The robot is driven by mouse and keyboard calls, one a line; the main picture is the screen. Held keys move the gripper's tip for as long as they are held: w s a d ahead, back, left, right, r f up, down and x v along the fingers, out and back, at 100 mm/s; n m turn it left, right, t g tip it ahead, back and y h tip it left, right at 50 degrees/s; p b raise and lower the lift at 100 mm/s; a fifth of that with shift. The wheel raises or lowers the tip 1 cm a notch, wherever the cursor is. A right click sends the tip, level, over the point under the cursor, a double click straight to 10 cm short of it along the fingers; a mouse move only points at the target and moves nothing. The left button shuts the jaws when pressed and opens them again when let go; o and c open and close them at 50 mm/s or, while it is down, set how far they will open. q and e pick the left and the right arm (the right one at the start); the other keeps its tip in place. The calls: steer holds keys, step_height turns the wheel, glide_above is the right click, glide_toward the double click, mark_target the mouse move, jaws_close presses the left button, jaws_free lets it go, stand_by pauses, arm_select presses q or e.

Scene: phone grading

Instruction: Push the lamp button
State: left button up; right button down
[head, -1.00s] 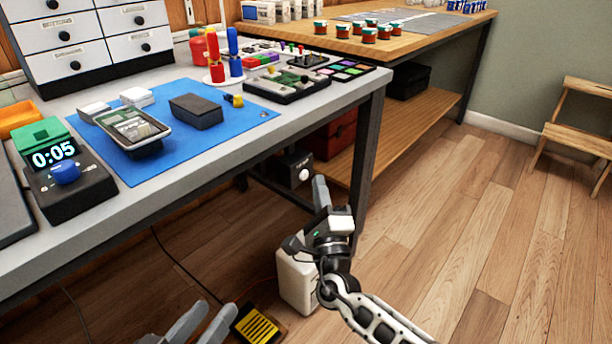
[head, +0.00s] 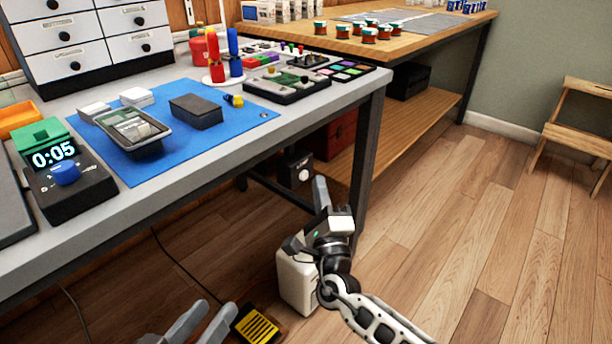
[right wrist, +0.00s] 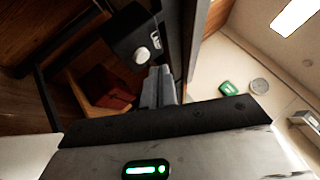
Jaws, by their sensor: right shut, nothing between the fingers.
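A black box with a round white button (head: 303,175) is mounted under the grey workbench, by its right leg. It also shows in the right wrist view, with the white button (right wrist: 142,54) facing out. My right gripper (head: 320,181) is shut and empty, just below and to the right of the box in the head view. In the right wrist view its closed fingers (right wrist: 160,80) point toward the box, with the tips beside the button; I cannot tell whether they touch it. My left gripper (head: 217,311) is low at the bottom edge, its fingers apart and empty.
The workbench edge (head: 200,165) and its dark leg (head: 369,150) are close to my right gripper. A phone (head: 133,130) lies on a blue mat (head: 190,145) above. A yellow-and-black pedal (head: 257,327) is on the floor. Open wooden floor lies to the right.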

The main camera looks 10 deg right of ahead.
steer(key=shift+w+a, duration=0.1)
stand_by(0.6)
steer(key=shift+w+a, duration=0.2)
steer(key=shift+w, duration=0.05)
stand_by(0.3)
steer(key=shift+w+a+b, duration=0.35)
steer(key=shift+b, duration=0.15)
stand_by(0.3)
steer(key=shift+s+d+p, duration=0.5)
steer(key=shift+s, duration=0.25)
